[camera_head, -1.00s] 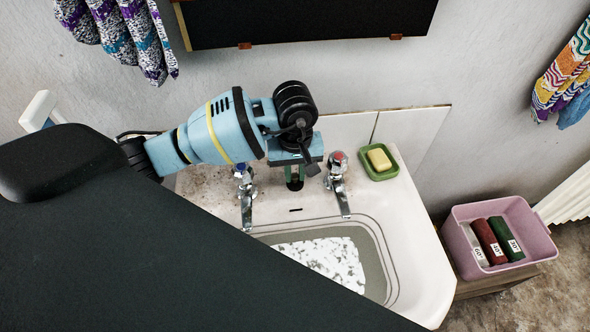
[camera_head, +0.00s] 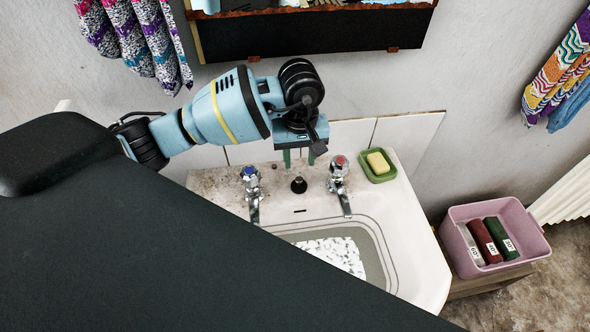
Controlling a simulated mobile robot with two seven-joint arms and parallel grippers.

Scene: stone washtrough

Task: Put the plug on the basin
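The plug (camera_head: 298,185), small and dark with a narrow top, stands upright on the back ledge of the white basin (camera_head: 402,215), between the two taps. My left gripper (camera_head: 299,158) hangs just above and behind it in the picture, with its green fingers spread apart and nothing seen between them. The plug looks clear of the fingers. The left tap (camera_head: 251,183) has a blue top and the right tap (camera_head: 339,178) a red top. My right gripper is out of view. A large dark part of my body hides the front left of the basin.
A green soap dish (camera_head: 378,175) with yellow soap sits on the ledge's right corner. A pink tub (camera_head: 522,259) with several rolls stands at right. Grey water with white foam shows in the basin. A dark shelf (camera_head: 330,35) and hanging cloths are on the wall above.

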